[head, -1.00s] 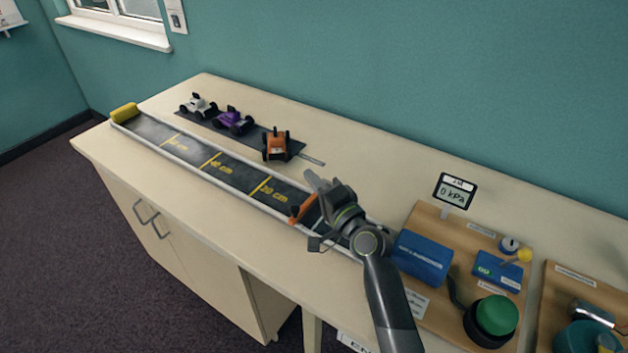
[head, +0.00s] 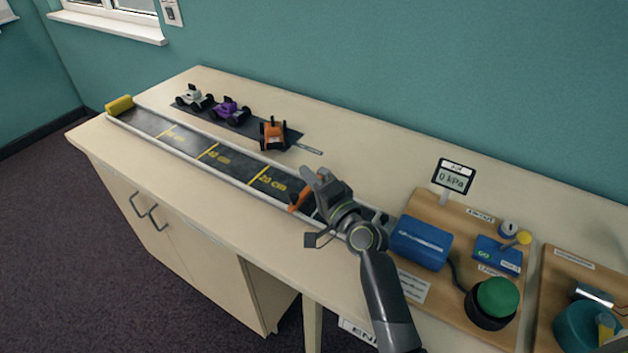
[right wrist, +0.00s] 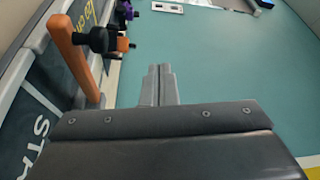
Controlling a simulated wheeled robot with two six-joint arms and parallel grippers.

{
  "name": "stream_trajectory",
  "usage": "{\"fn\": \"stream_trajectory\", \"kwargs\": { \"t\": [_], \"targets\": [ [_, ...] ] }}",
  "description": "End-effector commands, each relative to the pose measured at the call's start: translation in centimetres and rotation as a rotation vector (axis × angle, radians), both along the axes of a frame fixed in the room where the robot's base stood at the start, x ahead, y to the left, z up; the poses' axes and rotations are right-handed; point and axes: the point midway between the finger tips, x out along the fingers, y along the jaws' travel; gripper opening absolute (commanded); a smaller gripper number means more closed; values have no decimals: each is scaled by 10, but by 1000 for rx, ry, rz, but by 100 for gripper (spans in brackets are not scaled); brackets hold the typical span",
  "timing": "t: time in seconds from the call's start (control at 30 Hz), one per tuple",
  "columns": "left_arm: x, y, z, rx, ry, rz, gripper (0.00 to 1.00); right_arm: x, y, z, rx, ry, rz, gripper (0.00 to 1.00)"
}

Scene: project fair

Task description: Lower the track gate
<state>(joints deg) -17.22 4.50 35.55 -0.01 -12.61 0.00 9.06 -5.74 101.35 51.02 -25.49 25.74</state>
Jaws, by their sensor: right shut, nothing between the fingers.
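The dark track (head: 230,163) with pale rails and yellow distance marks runs along the bench. The gate is an orange bar (head: 300,201) near the track's right end, partly hidden behind my right gripper in the head view. In the right wrist view the orange bar (right wrist: 76,52) stands raised at a tilt beside the track, near the START marking (right wrist: 38,140). My right gripper (head: 312,178) is over the track close to the bar. In the wrist view its fingers (right wrist: 160,84) are together and empty, with a gap between them and the bar. My left gripper is not in view.
White (head: 194,97), purple (head: 229,110) and orange (head: 272,134) toy cars stand on a dark mat behind the track. A yellow block (head: 119,105) closes the far end. Right of my arm is a wooden board (head: 430,212) with a blue cylinder (head: 419,243) and green button (head: 497,296).

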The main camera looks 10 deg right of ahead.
Motion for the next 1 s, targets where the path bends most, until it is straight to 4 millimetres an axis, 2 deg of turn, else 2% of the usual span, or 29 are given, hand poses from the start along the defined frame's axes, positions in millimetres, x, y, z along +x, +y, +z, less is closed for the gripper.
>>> {"fn": "stream_trajectory", "kwargs": {
  "t": [0.17, 0.27, 0.7, 0.83, 1.0],
  "targets": [
    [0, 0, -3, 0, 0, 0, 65, -11, -5, -3, 0, 1, -1, 0],
    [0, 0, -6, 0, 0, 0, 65, -26, -11, -5, -1, 0, -1, 0],
    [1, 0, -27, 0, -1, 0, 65, -116, -48, -15, -3, 3, -1, 0],
    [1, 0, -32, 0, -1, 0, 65, -138, -56, -16, -2, 3, 0, 0],
    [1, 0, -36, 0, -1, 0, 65, -155, -64, -17, -1, 1, 0, 0]
  ]
}}
